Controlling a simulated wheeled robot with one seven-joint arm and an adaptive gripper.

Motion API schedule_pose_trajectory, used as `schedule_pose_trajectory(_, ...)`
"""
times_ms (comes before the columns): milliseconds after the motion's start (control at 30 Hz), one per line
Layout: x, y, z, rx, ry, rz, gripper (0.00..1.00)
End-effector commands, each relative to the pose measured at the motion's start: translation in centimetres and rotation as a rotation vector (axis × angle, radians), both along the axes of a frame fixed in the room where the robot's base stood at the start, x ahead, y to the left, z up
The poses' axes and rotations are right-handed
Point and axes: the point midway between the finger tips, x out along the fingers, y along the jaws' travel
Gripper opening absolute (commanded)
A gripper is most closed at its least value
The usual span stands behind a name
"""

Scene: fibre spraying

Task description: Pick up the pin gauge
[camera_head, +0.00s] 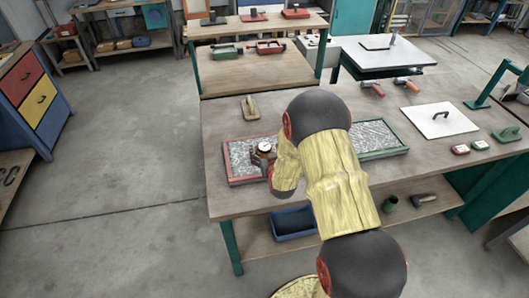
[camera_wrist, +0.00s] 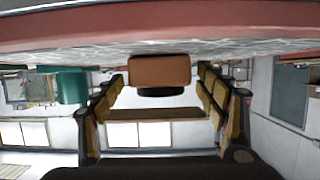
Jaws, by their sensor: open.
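The pin gauge (camera_head: 264,147), with a round white dial, sits over the red-framed fibre tray on the bench in the head view. In the wrist view, which looks inverted, a reddish-brown block with a black part (camera_wrist: 158,70), apparently the gauge's body, is against the grey fibre surface. My gripper (camera_wrist: 160,88) is open, with one yellowish finger on each side of this block and visible gaps to both. In the head view my gripper (camera_head: 270,166) is low beside the gauge, partly hidden by my wrist. Contact with the gauge cannot be seen there.
The red-framed tray (camera_head: 229,162) lies at the bench's left front. A green-framed tray (camera_head: 392,142) lies right of my arm, partly covered. A wooden-handled trowel (camera_head: 250,108) is behind the red tray. A blue bin (camera_head: 293,224) is below.

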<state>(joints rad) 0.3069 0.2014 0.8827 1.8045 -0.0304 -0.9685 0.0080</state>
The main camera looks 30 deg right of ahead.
Motion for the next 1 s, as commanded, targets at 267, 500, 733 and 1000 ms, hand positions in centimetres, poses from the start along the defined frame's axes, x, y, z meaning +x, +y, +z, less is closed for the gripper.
schedule_pose_trajectory(267, 1.27, -0.32, -0.49, 0.000, 0.000, 0.000, 0.73)
schedule_pose_trajectory(500, 1.24, -0.31, -0.48, 0.000, 0.001, 0.000, 0.66)
schedule_pose_trajectory(733, 1.23, -0.31, -0.47, 0.000, 0.001, 0.000, 0.53)
schedule_pose_trajectory(1000, 1.23, -0.31, -0.47, 0.000, 0.001, 0.000, 0.38)
